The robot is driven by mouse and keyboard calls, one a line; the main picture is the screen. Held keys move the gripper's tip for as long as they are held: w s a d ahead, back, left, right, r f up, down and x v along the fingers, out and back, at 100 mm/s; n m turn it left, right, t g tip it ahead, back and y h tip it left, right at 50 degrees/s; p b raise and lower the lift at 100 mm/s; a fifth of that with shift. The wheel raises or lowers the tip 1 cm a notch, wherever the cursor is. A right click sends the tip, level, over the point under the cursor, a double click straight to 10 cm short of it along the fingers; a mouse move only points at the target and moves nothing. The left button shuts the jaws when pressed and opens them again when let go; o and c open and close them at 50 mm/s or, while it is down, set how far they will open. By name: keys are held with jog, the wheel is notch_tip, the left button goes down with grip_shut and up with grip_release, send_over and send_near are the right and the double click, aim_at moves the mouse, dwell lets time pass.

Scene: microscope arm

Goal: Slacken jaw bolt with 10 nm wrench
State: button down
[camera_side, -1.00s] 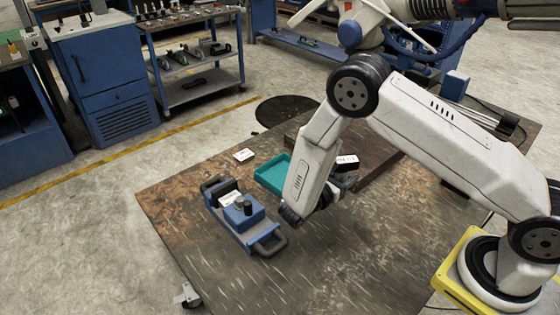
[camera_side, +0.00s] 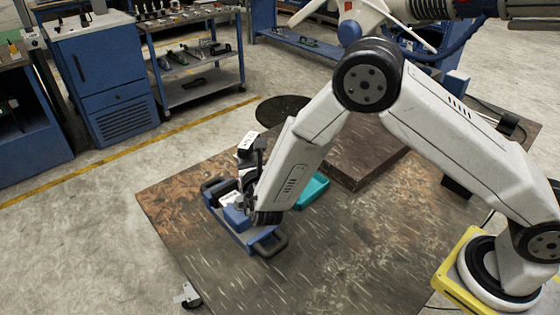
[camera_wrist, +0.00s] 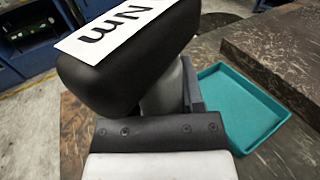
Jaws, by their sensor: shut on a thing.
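The wrench, a black block (camera_side: 246,156) with a white label on top, is held upright over the blue jaw fixture. In the wrist view the wrench's black head (camera_wrist: 130,58) fills the upper left, with "Nm" readable on its label; the number is out of view. My gripper (camera_side: 251,182) is shut on the wrench. The blue jaw fixture (camera_side: 262,234) lies on the table, with dark handles at both ends. The jaw bolt and the wrench's lower end are hidden behind my arm, so I cannot tell whether they touch.
A teal tray (camera_side: 313,188) stands right of my forearm; it shows empty in the wrist view (camera_wrist: 240,105). A brown raised slab (camera_side: 360,157) lies behind it. The front of the worn table (camera_side: 330,265) is clear.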

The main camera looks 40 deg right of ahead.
jog(key=a+y, duration=0.1)
jog(key=a+n+y, duration=0.1)
jog(key=w+a+r+n+t, duration=0.1)
jog(key=a, duration=0.1)
jog(key=shift+r+y, duration=0.1)
jog(key=shift+y, duration=0.3)
jog(key=shift+s, duration=0.1)
jog(key=shift+f, duration=2.55)
jog(key=shift+f, duration=0.5)
dwell(2.2)
jog(key=shift+r, duration=0.3)
jog(key=shift+f, duration=0.4)
dwell(1.1)
